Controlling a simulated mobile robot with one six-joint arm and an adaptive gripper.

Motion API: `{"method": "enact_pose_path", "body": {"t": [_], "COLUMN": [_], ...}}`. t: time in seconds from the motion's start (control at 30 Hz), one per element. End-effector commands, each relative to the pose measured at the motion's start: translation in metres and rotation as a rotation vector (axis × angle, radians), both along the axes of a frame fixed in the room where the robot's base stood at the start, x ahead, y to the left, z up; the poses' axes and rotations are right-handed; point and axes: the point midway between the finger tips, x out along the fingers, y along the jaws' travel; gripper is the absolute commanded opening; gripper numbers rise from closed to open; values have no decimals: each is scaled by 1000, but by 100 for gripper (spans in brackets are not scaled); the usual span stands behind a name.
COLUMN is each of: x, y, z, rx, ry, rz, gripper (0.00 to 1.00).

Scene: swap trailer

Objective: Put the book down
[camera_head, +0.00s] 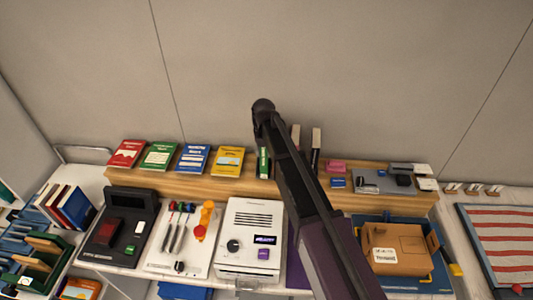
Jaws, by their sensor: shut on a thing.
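My arm reaches up from the bottom right over the workbench and bends at its dark top joint. My gripper does not show, as it is hidden behind the arm. A thin green book (263,162) stands upright on the wooden shelf (180,187), just left of the arm; I cannot tell whether it is held. Two more upright books, a pale-edged one (296,137) and a dark one with a pale top (316,148), show to the right of the arm. A red book (126,152), a green-covered book (160,155), a blue book (193,158) and a yellow book (229,160) lean face-out along the shelf's left half.
Below the shelf stand a black device (112,240), a white panel with levers (160,258) and a white box (240,235). A cardboard box (397,247) sits on a blue tray (432,282) at the right. Small pink and blue items lie on the shelf's right part.

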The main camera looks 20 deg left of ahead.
Motion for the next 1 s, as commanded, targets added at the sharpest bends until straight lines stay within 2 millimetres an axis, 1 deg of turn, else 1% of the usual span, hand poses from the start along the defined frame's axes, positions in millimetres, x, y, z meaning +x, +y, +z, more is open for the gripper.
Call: {"method": "enact_pose_path", "body": {"t": [0.27, 0.47, 0.67, 1.0], "x": [-1, -4, -3, -3], "y": [0, 2, 2, 2], "z": [3, 12, 29, 64], "rx": [0, 0, 0, 0], "ry": [-1, -1, -1, -1], "rz": [0, 0, 0, 0], "gripper": [0, 0, 0, 0]}}
